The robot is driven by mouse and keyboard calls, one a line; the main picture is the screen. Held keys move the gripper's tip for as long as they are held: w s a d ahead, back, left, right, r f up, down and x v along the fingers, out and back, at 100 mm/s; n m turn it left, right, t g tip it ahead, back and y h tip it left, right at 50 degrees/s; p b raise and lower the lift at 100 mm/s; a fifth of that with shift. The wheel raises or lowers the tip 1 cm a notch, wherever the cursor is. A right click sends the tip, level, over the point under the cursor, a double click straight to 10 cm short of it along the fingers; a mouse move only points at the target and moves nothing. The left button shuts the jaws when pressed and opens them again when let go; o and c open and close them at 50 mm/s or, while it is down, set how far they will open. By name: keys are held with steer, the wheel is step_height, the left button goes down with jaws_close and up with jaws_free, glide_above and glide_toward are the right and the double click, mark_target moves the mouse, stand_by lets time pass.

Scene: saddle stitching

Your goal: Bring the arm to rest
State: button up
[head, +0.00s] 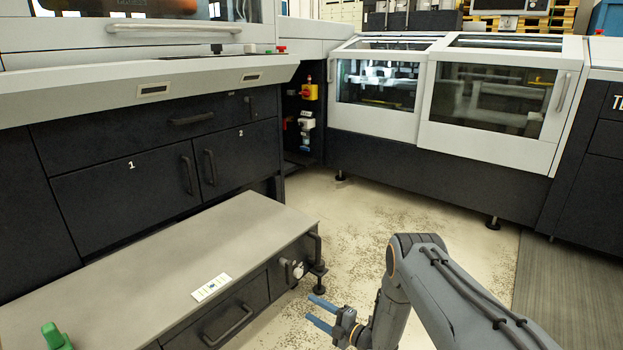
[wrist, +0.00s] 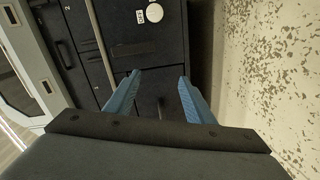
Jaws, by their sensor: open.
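My gripper (head: 322,312) is at the bottom middle of the head view, over the floor just right of the low grey-topped cabinet. Its two blue fingers point left toward the cabinet's end. In the wrist view the blue fingers (wrist: 159,97) stand apart with nothing between them. My arm (head: 440,285) comes in from the lower right and is bent at the elbow. No object is held.
Dark machines with drawers (head: 130,200) and glazed covers (head: 490,95) stand behind. Speckled floor (head: 420,205) is free between them.

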steer(key=w+a+r+m+g+h, duration=0.1)
steer(key=w+a+r+m+h, duration=0.2)
steer(key=r, duration=0.5)
steer(key=w+a+r+m+g+h, duration=0.1)
steer(key=w+a+r+m+h, duration=0.15)
steer(key=a+r, duration=0.45)
steer(key=s+r+m+g+h, duration=0.1)
steer(key=s+r+m+h, duration=0.25)
steer(key=s+r, duration=0.4)
steer(key=s+d+r+m+g+h, duration=0.1)
steer(key=s+d+r+m+g, duration=0.15)
steer(key=s+r, duration=0.75)
steer(key=s+d+r+m+g+h, duration=0.1)
steer(key=s+d+m+g+h, duration=0.2)
steer(key=s, duration=1.4)
steer(key=s+d+r+m+g, duration=0.2)
steer(key=s+r+m, duration=0.3)
steer(key=s, duration=0.9)
steer(key=d+r+m+p, duration=0.2)
steer(key=d+r+p, duration=0.8)
steer(key=r+p, duration=0.4)
steer(key=d+r+m+p, duration=0.3)
steer(key=d+r+p, duration=0.7)
steer(key=r+p, duration=0.4)
steer(key=shift+w+d+r+m+p, duration=0.2)
steer(key=shift+d+m+p, duration=0.1)
steer(key=shift+d+m, duration=0.1)
